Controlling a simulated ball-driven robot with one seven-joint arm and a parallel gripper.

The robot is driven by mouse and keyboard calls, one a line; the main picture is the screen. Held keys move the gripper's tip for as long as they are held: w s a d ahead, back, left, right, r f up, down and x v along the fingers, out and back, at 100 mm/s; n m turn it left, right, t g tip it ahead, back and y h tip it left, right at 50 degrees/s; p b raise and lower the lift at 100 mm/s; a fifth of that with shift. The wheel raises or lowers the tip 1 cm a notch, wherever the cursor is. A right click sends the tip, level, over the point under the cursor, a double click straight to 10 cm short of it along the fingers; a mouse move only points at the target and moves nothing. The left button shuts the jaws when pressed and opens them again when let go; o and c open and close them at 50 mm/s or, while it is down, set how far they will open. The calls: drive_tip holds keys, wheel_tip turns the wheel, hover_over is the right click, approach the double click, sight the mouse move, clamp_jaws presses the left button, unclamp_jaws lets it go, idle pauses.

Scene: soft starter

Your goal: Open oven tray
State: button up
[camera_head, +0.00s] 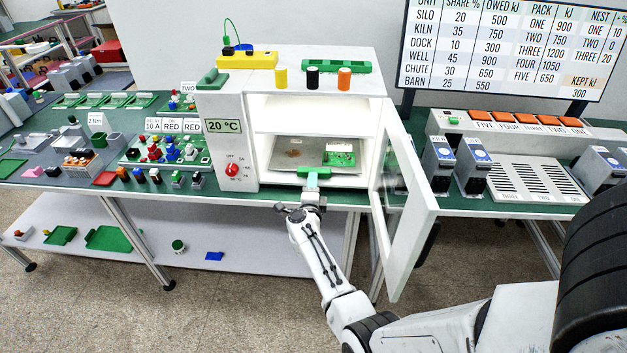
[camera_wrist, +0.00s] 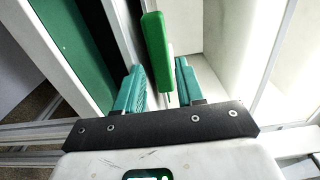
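The white oven (camera_head: 226,125) stands on the green bench with its door (camera_head: 408,205) swung open to the right. Inside, a grey tray (camera_head: 290,157) lies low in the chamber, bearing a green circuit board (camera_head: 340,153). A green handle (camera_head: 325,174) is at the tray's front edge. My gripper (camera_head: 312,183) is at this handle, in front of the oven opening. In the wrist view, the green handle (camera_wrist: 157,50) shows between and ahead of the teal fingers of my gripper (camera_wrist: 162,88). The fingers are apart, with visible gaps beside the handle.
The open door hangs close to the right of my arm. Yellow, black and orange cylinders (camera_head: 312,77) stand on the oven top. Dark-and-white units (camera_head: 438,162) stand right of the door. Trays and coloured parts (camera_head: 170,148) fill the bench at left.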

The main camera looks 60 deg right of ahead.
drive_tip(key=shift+b+x, duration=0.4)
drive_tip(key=shift+x, duration=1.25)
clamp_jaws()
